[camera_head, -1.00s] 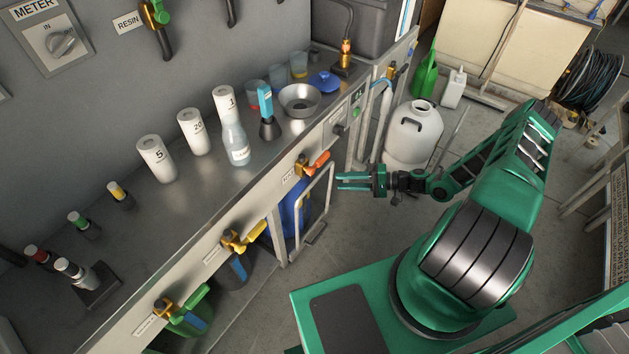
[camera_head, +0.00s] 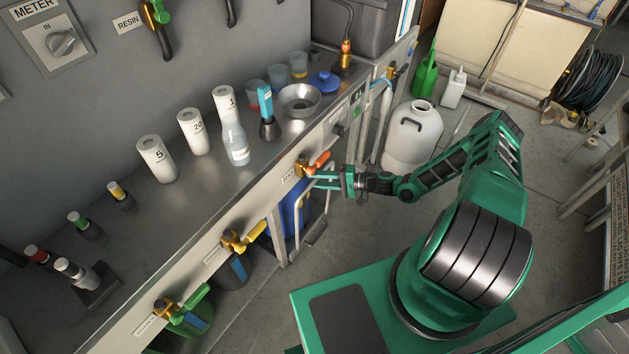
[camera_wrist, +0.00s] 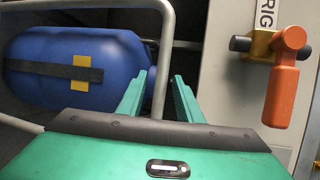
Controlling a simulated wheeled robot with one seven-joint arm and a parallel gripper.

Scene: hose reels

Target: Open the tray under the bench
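The tray under the bench shows in the head view as a pale tubular frame (camera_head: 297,228) at the bench front, with a blue tank (camera_head: 289,213) behind it. In the wrist view the grey tube (camera_wrist: 163,60) bends down in front of the blue tank (camera_wrist: 75,70). My gripper (camera_head: 315,179) is at the upper part of this frame, just below the orange-handled valve (camera_head: 318,162). In the wrist view my gripper (camera_wrist: 157,92) is open, with one finger on each side of the upright tube. I cannot tell whether either finger touches it.
The orange valve handle (camera_wrist: 283,90) hangs close to the right of my fingers. A white tank (camera_head: 412,135) stands on the floor beyond my arm. A yellow-handled valve (camera_head: 245,238) sticks out further along the bench front. The floor before the bench is clear.

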